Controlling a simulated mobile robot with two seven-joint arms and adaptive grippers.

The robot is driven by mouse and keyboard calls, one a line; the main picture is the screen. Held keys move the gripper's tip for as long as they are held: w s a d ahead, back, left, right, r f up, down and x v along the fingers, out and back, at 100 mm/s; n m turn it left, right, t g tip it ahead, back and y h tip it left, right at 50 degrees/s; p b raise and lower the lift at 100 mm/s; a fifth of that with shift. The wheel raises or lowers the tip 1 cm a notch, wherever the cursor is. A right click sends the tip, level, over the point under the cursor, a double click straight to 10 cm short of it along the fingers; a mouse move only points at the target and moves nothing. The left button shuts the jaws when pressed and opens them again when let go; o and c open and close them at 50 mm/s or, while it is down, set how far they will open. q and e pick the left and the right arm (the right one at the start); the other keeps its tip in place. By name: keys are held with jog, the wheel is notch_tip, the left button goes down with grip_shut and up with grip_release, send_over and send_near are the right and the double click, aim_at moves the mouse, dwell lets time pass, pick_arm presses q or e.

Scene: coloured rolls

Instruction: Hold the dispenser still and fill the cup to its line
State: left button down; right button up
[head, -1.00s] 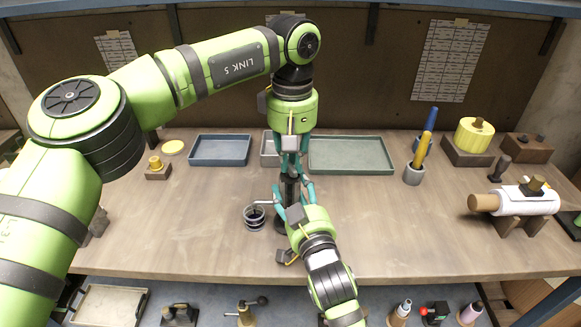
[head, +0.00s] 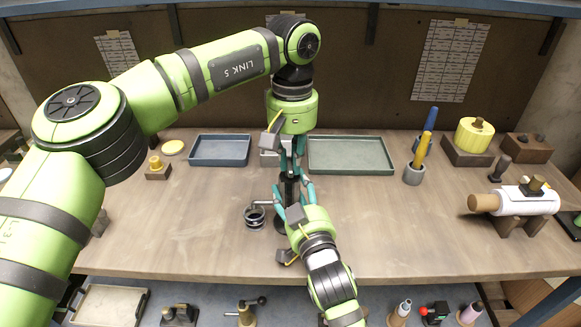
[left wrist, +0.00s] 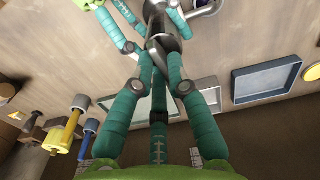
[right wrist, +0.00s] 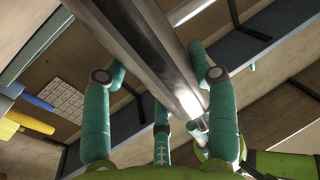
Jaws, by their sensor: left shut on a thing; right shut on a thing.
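The dispenser (head: 290,188) stands upright near the table's middle, a dark, slim column with a spout to the left. It shows as a long metal column in the right wrist view (right wrist: 150,50). The cup (head: 254,217), small and clear with dark rings, stands below the spout; its fill level is too small to read. My left gripper (head: 291,170) comes from above and is shut on the dispenser's top part, a grey piece between its fingers in the left wrist view (left wrist: 158,58). My right gripper (head: 292,198) is shut on the dispenser's body from the front.
A blue tray (head: 220,164) and a green tray (head: 350,170) lie behind.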

aim_at(290, 164)
pick_arm(q)
jog(key=shift+w+a+r, duration=0.15)
jog(key=shift+w+a, duration=0.1)
jog(key=shift+a, duration=0.1)
jog(key=c, duration=1.5)
grip_release()
jog(key=shift+s, duration=0.1)
jog(key=shift+s+d+r, duration=0.1)
jog(key=shift+d+r, duration=0.05)
jog(key=shift+r, duration=1.3)
jog(key=shift+d+r, duration=0.1)
jog(key=shift+r, duration=1.35)
